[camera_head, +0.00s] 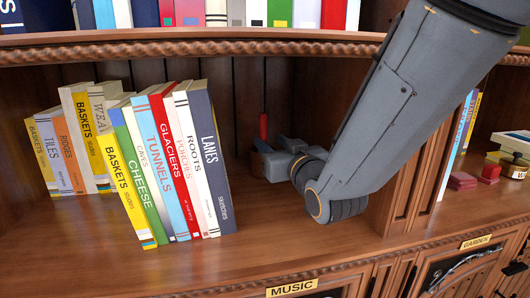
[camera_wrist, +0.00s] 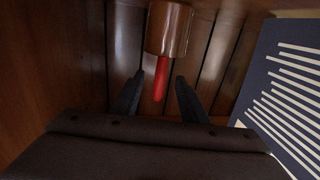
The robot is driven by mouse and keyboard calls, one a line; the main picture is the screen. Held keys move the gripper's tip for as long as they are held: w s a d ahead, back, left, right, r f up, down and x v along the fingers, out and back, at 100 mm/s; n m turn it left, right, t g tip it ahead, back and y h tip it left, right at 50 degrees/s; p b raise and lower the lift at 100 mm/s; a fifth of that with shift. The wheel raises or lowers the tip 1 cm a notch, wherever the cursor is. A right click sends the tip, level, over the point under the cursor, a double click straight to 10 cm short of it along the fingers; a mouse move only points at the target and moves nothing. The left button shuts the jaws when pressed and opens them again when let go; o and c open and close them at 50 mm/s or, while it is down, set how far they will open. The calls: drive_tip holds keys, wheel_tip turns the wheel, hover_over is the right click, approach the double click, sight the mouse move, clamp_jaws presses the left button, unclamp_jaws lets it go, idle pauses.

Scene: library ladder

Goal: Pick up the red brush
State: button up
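The red brush (camera_head: 263,126) shows as a thin red handle standing upright at the back of the middle shelf, right of the book row. In the wrist view the red handle (camera_wrist: 161,78) comes out of a brown cylindrical cup (camera_wrist: 169,30); the brush's other end is hidden. The wrist picture appears upside down. My gripper (camera_head: 264,153) reaches in from the right, close to the cup and handle. In the wrist view its two dark fingers (camera_wrist: 159,78) are apart, with the handle between them in the picture and gaps on both sides.
A leaning row of books (camera_head: 170,160) stands left of my gripper; a dark blue book cover (camera_wrist: 285,85) is close in the wrist view. A wooden divider (camera_head: 410,180) stands to the right. The shelf front (camera_head: 270,240) is clear.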

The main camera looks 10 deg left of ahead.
sight(263, 114)
drive_tip(key=shift+x, duration=3.2)
drive_tip(key=shift+s+a+r, duration=0.1)
drive_tip(key=shift+s, duration=0.05)
clamp_jaws()
drive_tip(key=shift+r+p, duration=0.65)
drive_tip(key=shift+r, duration=0.2)
wheel_tip(263, 114, up, 6)
drive_tip(key=p, duration=0.4)
drive_tip(key=p+v, duration=0.4)
drive_tip(key=v, duration=0.6)
drive_tip(key=shift+s+f, duration=0.15)
